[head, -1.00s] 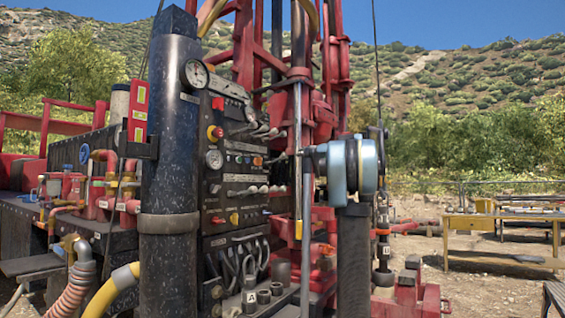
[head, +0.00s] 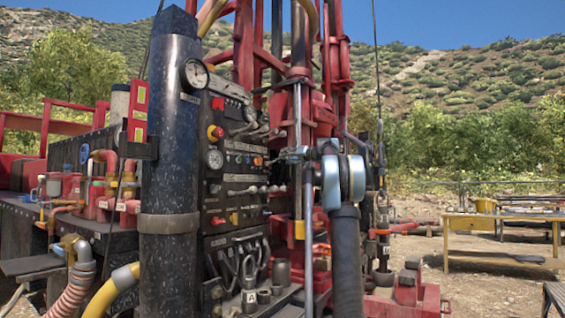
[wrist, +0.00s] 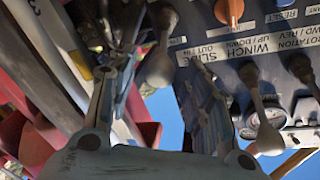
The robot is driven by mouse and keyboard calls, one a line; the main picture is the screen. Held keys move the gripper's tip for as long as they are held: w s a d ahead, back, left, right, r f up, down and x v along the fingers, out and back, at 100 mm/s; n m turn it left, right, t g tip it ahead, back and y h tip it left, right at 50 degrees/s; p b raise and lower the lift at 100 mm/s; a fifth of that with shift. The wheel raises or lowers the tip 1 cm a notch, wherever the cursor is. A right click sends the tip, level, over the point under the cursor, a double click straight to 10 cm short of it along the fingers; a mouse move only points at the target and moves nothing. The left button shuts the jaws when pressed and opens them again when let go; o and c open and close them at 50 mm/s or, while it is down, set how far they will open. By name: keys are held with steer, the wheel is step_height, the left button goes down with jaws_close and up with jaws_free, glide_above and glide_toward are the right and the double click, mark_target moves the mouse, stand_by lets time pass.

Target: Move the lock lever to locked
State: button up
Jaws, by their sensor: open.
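My gripper (wrist: 155,85) is open in the wrist view, its two grey fingers spread apart. A grey lever with a rounded knob (wrist: 160,68) appears between the fingers; I cannot tell whether they touch it. Beside the right finger is the dark control panel (wrist: 237,75), with labels reading slide, winch and rotation. I cannot make out which lever is the lock lever, or its position. In the head view my gripper (head: 288,155) is small, at the right side of the control panel (head: 228,160).
Other knobbed levers, one for winch (wrist: 268,138), stand close to the right finger. An orange knob (wrist: 230,10) is above. In the head view a thick black column (head: 170,130) stands left of the panel, and the red mast (head: 320,110) rises behind my arm.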

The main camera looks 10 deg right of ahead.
steer(key=shift+x, duration=2)
jaws_close()
